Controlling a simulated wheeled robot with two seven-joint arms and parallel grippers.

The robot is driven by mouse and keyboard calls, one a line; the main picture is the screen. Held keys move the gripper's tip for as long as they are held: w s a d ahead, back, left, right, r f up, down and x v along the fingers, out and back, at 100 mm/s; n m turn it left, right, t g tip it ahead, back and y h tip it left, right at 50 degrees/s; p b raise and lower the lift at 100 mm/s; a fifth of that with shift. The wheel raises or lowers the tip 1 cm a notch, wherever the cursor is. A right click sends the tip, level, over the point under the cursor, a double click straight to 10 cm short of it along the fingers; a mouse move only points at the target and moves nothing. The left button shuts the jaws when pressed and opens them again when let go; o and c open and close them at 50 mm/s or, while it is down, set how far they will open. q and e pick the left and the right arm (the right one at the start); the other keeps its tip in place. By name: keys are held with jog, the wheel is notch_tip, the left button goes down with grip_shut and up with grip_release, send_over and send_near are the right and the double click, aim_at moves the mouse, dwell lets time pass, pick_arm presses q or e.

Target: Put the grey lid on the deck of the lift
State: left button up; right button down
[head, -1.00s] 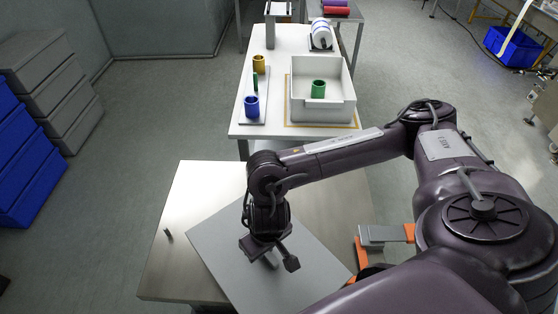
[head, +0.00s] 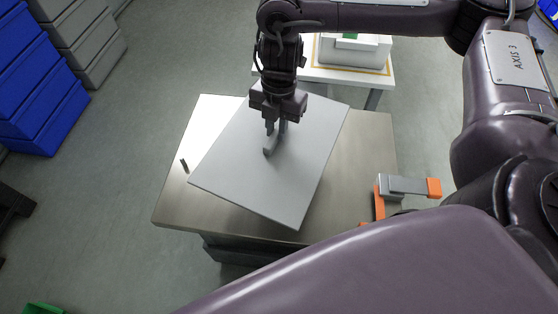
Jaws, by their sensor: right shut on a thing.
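My right gripper (head: 275,128) points down and is shut on that handle. The lid hangs over or rests on the steel top (head: 355,160), which looks like the deck of the lift. It is turned at an angle to the deck edges, and its far corner reaches past the deck's back edge. I cannot tell whether the lid touches the deck. My left gripper is not in view.
A small dark peg (head: 184,165) lies on the deck left of the lid. An orange and grey fixture (head: 400,187) stands at the deck's right edge. Behind is a white table (head: 380,78) with a white bin (head: 355,52). Blue crates (head: 45,110) and grey crates (head: 95,55) stand at left.

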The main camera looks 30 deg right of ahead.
jog(key=shift+w+d+r+n, duration=0.1)
jog(key=shift+w+r+n, duration=0.1)
jog(key=shift+r+n, duration=0.3)
jog(key=shift+w+r+n, duration=0.2)
jog(key=shift+r+n, duration=0.1)
jog(key=shift+n, duration=0.7)
jog(key=shift+f+b, duration=3.05)
jog(key=shift+f, duration=6.8)
jog(key=shift+d, duration=0.1)
jog(key=c, duration=1.4)
grip_release()
jog(key=shift+o, duration=0.2)
